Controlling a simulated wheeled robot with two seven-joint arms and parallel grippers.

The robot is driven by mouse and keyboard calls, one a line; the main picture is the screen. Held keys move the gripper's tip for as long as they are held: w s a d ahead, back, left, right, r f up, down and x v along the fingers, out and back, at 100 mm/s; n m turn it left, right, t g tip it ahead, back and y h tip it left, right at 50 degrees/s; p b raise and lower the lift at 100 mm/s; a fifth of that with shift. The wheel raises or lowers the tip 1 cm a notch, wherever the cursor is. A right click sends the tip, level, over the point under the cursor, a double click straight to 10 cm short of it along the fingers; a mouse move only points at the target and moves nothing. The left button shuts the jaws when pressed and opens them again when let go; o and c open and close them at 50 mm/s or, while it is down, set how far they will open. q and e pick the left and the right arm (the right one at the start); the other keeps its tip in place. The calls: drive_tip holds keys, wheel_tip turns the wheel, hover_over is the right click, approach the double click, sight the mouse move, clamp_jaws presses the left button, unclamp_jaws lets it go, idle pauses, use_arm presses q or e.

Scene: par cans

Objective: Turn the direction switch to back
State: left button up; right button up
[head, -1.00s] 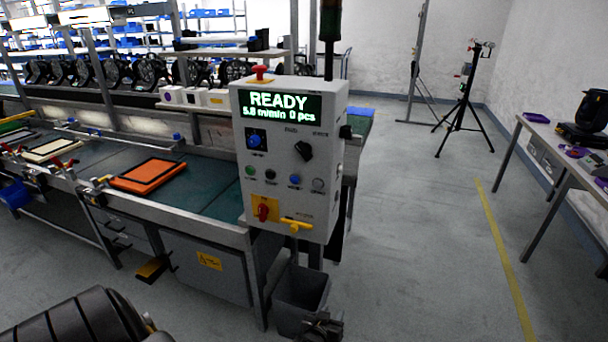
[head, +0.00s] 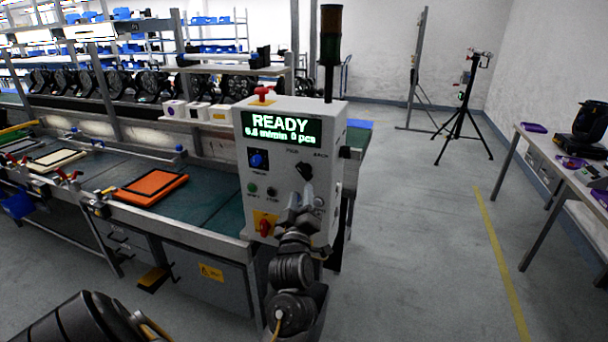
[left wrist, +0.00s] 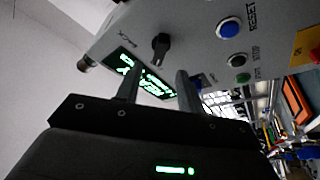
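The direction switch (head: 305,170) is a black knob on the upper right of the grey control box (head: 258,182). Labels stand above it, one reading BACK; its pointer appears to lean up and left, away from that label. In the left wrist view the knob (left wrist: 160,46) is just beyond the fingertips, near the middle of the gap. My left gripper (head: 298,196) is in front of the box, just below the switch; its fingers (left wrist: 158,78) are apart with nothing between them. It hides some lower buttons. My right gripper is out of view.
The box has a green display (head: 281,128) reading READY, a blue knob (head: 258,159), a red switch (head: 264,226) on yellow, and a red top button (head: 263,93). A conveyor (head: 215,208) with an orange frame (head: 150,187) lies left. Open floor lies right.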

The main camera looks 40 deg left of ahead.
sight(304, 175)
use_arm(q)
drive_tip(key=p+x, duration=0.2)
drive_tip(key=x, duration=0.5)
drive_tip(key=shift+w+a, duration=0.15)
drive_tip(key=shift+w, duration=0.1)
clamp_jaws()
